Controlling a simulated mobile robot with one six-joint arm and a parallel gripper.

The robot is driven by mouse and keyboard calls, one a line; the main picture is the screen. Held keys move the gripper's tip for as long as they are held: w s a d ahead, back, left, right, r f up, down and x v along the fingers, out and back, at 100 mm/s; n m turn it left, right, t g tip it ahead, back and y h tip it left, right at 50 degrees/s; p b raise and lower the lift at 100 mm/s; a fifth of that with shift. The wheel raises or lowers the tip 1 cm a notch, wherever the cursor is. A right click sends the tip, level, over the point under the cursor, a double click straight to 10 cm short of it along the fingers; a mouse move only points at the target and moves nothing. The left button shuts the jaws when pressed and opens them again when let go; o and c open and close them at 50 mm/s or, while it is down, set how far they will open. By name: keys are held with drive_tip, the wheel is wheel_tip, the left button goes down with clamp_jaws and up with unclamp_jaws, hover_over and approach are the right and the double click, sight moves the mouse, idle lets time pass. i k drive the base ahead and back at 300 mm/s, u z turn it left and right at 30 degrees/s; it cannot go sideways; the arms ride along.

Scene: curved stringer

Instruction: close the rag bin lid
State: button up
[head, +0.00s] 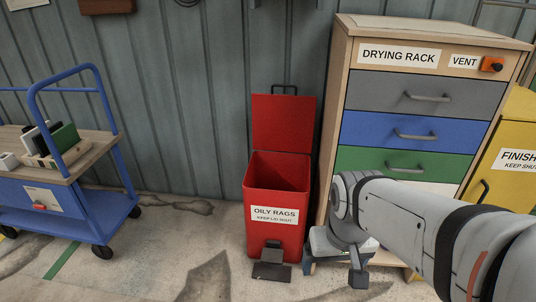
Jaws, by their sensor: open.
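A red bin (274,230) labelled "OILY RAGS, KEEP LID SHUT" stands on the floor against the corrugated wall. Its red lid (284,122) is up, standing near vertical at the back edge, with a dark handle loop (284,89) at its top. The bin's mouth is open, and its dark inside shows no contents that I can make out. A dark pedal (271,271) sits at its front foot. My gripper (358,279) is at the end of my arm, right of the bin's lower part in the picture, pointing down. It is open and apart from the bin and lid.
A wooden drying rack (334,150) with grey, blue and green drawers stands close on the bin's right. A yellow cabinet (510,190) is at the far right. A blue cart (75,200) stands at left. Floor between cart and bin is clear.

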sight(280, 122)
drive_tip(key=i, duration=1.55)
